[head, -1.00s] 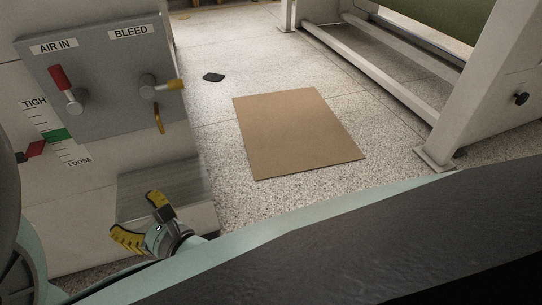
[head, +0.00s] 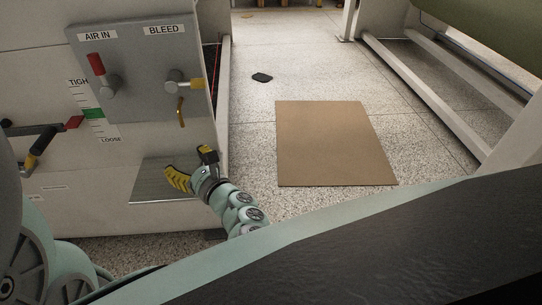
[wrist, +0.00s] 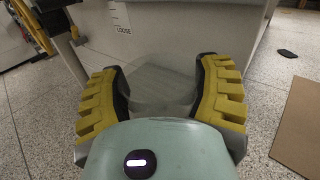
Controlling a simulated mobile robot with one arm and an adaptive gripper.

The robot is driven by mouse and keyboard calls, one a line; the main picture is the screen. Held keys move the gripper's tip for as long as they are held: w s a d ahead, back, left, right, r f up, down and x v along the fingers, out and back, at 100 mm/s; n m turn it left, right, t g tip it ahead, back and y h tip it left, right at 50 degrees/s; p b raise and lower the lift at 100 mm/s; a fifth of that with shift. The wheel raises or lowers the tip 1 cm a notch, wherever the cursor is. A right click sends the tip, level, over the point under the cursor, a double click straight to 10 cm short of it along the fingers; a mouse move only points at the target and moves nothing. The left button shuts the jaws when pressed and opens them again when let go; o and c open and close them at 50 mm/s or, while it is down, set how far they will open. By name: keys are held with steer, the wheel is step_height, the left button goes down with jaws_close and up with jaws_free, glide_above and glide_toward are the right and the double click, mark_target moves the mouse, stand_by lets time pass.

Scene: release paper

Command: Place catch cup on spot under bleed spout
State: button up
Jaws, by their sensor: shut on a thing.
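My gripper (head: 187,164) is in front of the machine's lower front in the head view, overlapping the right part of a grey metal plate (head: 148,184). In the wrist view its two yellow-padded fingers (wrist: 160,70) are apart, with a faint, see-through greyish shape between them, which looks like the clear catch cup (wrist: 158,94). The cup cannot be made out in the head view. The brass bleed spout (head: 181,113) hangs below the yellow-handled BLEED valve (head: 180,82), above my gripper. I cannot tell the gap between cup and plate.
The grey panel also carries the red-handled AIR IN valve (head: 100,76). A lever (head: 38,148) sticks out at the left by the TIGHT/LOOSE scale (head: 95,114). A cardboard sheet (head: 330,145) and a small black piece (head: 262,77) lie on the speckled floor. A white frame (head: 440,95) stands right.

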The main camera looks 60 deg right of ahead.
mark_target(191, 159)
steer(key=w+d, duration=0.2)
steer(key=w+d+f+b, duration=0.1)
steer(key=w+d, duration=0.1)
steer(key=shift+w, duration=0.2)
steer(key=shift+s+f+b, duration=0.1)
steer(key=shift+f+b, duration=0.45)
steer(key=shift+f, duration=1)
steer(key=shift+f+b, duration=0.2)
steer(key=shift+b, duration=0.1)
steer(key=o, duration=1.1)
steer(key=shift+a, duration=0.1)
steer(key=shift+r, duration=0.1)
